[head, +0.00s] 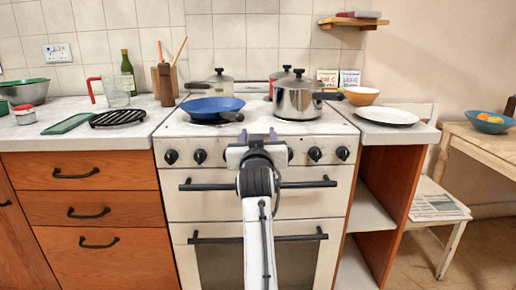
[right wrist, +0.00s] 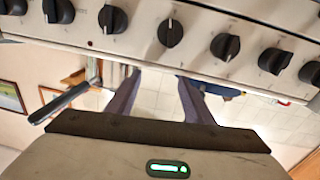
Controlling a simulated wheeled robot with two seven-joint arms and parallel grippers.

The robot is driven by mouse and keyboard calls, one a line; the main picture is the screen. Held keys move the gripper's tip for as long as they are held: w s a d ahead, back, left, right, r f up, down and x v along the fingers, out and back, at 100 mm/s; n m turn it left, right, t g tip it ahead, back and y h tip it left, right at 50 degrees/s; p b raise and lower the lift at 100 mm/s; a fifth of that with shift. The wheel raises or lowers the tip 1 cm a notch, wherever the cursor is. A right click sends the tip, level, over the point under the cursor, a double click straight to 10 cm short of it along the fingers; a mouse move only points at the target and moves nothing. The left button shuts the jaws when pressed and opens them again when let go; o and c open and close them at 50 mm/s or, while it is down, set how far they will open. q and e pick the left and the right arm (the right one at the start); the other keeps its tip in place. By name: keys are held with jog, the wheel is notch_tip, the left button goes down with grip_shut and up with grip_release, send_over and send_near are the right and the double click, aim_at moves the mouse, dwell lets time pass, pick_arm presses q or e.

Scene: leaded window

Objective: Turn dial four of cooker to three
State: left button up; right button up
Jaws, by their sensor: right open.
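The white cooker (head: 180,200) stands in the middle of the head view with a row of black dials on its front panel. The middle dials are hidden there behind my right gripper (head: 258,137). In the right wrist view, my right gripper (right wrist: 159,78) is open, its two fingers apart with nothing between them. The dial that looks to be dial four (right wrist: 170,33) sits in line with the gap, just beyond the fingertips and apart from them. Its pale pointer line shows, but I cannot read any number. My left gripper is not in view.
On the cooker top stand a blue pan (head: 212,106), a steel pot (head: 297,102) and other pots. Neighbouring dials (right wrist: 225,46) flank the middle one closely. Black oven handles (head: 305,183) run below the panel. A plate (head: 387,116) lies on the right counter.

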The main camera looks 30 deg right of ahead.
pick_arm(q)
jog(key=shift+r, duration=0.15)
pick_arm(e)
jog(key=shift+r, duration=1.35)
jog(key=s+a+f+m+y+p, duration=0.1)
jog(key=s+f+m+p, duration=0.3)
jog(key=m, duration=0.8)
jog(key=s+a+f+m+p, duration=0.25)
jog(key=m+p, duration=0.35)
jog(key=m, duration=0.5)
jog(key=s+a+f+m+y+p, duration=0.1)
jog(key=s+f+m+p, duration=0.3)
jog(key=m, duration=0.8)
jog(key=shift+t, duration=0.4)
jog(key=x, duration=1)
jog(key=shift+w+r, duration=0.35)
jog(key=shift+w, duration=0.15)
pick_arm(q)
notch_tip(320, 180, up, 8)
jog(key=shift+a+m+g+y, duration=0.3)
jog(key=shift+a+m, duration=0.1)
pick_arm(e)
jog(key=shift+w+d, duration=0.1)
jog(key=shift+w, duration=0.2)
